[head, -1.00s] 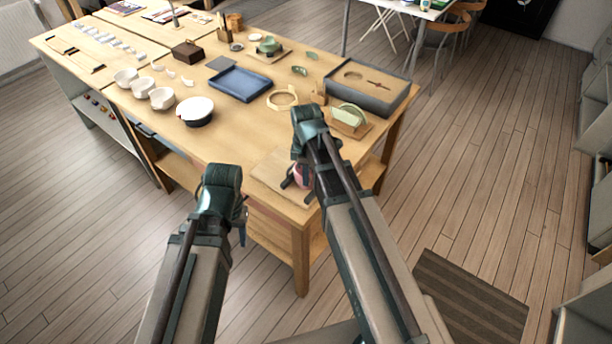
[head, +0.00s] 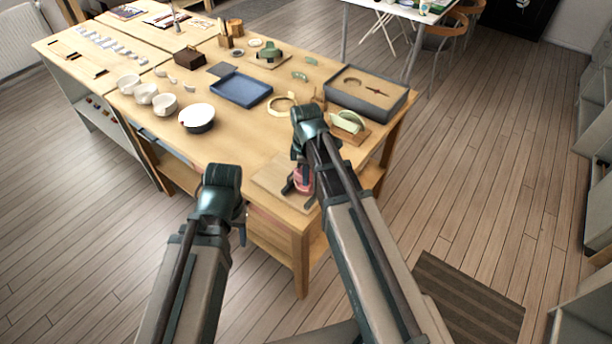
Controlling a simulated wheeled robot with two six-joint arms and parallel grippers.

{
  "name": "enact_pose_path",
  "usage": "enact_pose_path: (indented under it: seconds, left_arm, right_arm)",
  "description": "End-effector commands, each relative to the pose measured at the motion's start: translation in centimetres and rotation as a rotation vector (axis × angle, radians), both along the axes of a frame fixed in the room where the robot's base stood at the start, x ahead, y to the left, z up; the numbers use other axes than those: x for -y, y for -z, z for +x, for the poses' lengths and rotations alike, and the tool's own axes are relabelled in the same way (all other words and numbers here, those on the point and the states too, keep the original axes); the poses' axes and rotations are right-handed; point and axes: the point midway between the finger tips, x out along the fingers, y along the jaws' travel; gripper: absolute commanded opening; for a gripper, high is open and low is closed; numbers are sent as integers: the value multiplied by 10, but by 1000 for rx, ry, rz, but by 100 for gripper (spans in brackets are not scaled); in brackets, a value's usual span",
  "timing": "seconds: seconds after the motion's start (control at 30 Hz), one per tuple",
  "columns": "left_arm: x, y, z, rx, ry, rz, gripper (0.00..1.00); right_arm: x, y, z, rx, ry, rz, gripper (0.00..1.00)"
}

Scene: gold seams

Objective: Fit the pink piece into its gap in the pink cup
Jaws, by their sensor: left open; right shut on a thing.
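The pink cup (head: 304,183) stands on a pale board (head: 268,180) at the table's near right corner, partly hidden by my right arm. My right gripper (head: 293,188) points down right at the cup and is shut. The pink piece cannot be told apart from the cup in this view; what lies between the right fingers is too small and covered to see clearly. My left gripper (head: 243,222) is open, off the table's front edge, to the left of the cup and apart from it.
A pale green piece (head: 348,121) sits on a wooden stand right of my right arm. The front middle of the table is clear.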

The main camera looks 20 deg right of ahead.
Motion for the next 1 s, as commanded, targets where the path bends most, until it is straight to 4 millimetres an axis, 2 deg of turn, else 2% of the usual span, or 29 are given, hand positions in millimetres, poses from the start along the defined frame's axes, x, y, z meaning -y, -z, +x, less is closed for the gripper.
enact_pose_path:
  seconds: [0.53, 1.0]
  left_arm:
    - [0, -28, 0, 0, 0, 0, 50]
    - [0, -27, 0, 0, 0, 0, 50]
  right_arm:
    - [0, -28, 0, 0, 0, 0, 0]
    - [0, -27, 0, 0, 0, 0, 0]
